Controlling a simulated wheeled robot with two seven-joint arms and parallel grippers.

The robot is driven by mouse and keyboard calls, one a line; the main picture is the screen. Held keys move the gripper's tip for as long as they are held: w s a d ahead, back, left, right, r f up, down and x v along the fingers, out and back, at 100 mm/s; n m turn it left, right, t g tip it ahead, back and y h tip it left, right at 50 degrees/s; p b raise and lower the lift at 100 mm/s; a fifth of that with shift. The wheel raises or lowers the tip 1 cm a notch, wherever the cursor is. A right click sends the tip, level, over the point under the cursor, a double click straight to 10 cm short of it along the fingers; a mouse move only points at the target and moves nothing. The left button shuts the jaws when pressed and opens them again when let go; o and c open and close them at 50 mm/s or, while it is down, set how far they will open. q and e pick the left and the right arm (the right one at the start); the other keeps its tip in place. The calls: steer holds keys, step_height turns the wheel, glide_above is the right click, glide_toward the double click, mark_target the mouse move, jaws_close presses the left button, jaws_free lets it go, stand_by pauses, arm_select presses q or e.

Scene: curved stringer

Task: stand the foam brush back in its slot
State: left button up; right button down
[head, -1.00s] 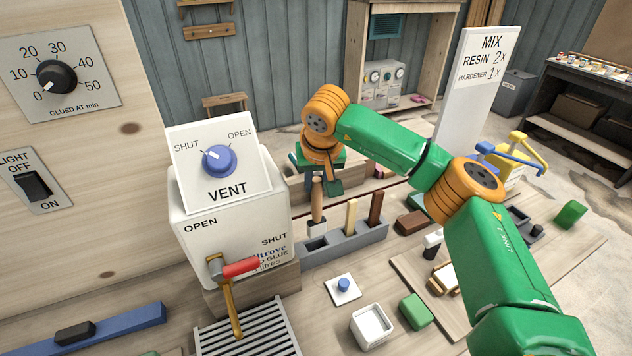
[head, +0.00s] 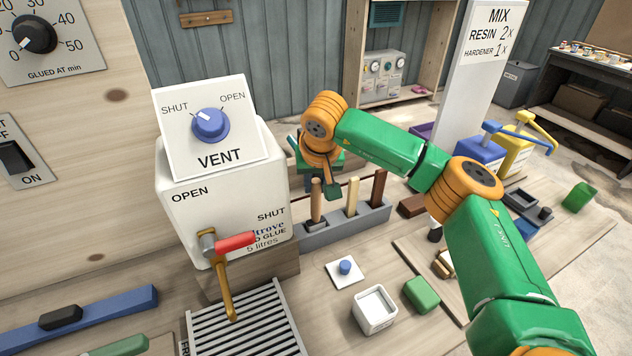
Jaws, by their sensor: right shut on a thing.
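The foam brush (head: 316,202) shows as an upright wooden handle over the left end of the grey slotted rack (head: 345,233). Its lower end is at the left slot; I cannot tell how deep it sits. My right gripper (head: 326,188) is shut on the brush near the top of its handle, and my arm partly hides the grip. A pale-handled tool (head: 352,196) and a dark brown-handled one (head: 377,189) stand in the rack to the right. My left gripper is not in view.
The white glue container (head: 220,190) with its red-handled tap (head: 235,242) stands close left of the rack. In front are a blue button on a white plate (head: 344,268), a white cup (head: 375,310) and a green block (head: 422,294).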

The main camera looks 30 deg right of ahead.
steer(key=shift+f+b, duration=0.95)
steer(key=shift+f, duration=0.65)
steer(key=shift+c, duration=0.2)
jaws_free()
steer(key=shift+r, duration=0.15)
step_height(320, 180, up, 9)
steer(key=p, duration=0.8)
steer(key=shift+p, duration=0.4)
